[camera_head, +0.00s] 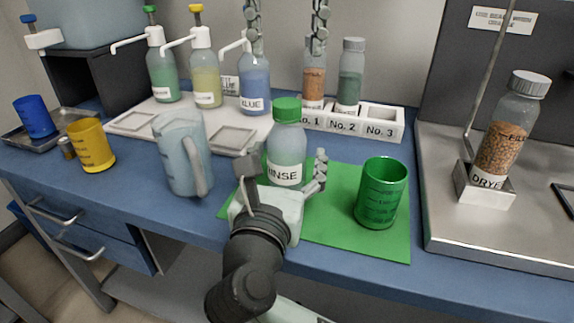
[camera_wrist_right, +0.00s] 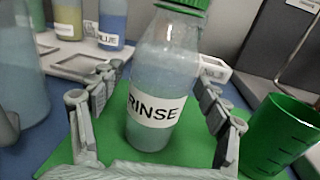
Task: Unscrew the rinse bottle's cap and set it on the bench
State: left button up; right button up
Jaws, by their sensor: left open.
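The rinse bottle (camera_head: 286,150) stands upright on the green mat (camera_head: 340,228), with its green ribbed cap (camera_head: 287,109) on top. In the right wrist view the bottle (camera_wrist_right: 160,75) fills the middle, and only the lower edge of the cap (camera_wrist_right: 186,4) shows. My right gripper (camera_head: 283,170) is open low around the bottle, one finger on each side; gaps show between the fingers and the bottle. My left gripper (camera_head: 286,48) is open above and behind the cap, its two fingers hanging down from the top edge, with nothing between them.
A green beaker (camera_head: 381,192) stands right of the bottle, and a clear pitcher (camera_head: 180,155) left of it. Pump bottles (camera_head: 255,85) and a numbered rack (camera_head: 365,122) with two bottles are behind. Bare blue bench (camera_head: 130,190) shows left of the pitcher.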

grip_shut()
dwell(0.3)
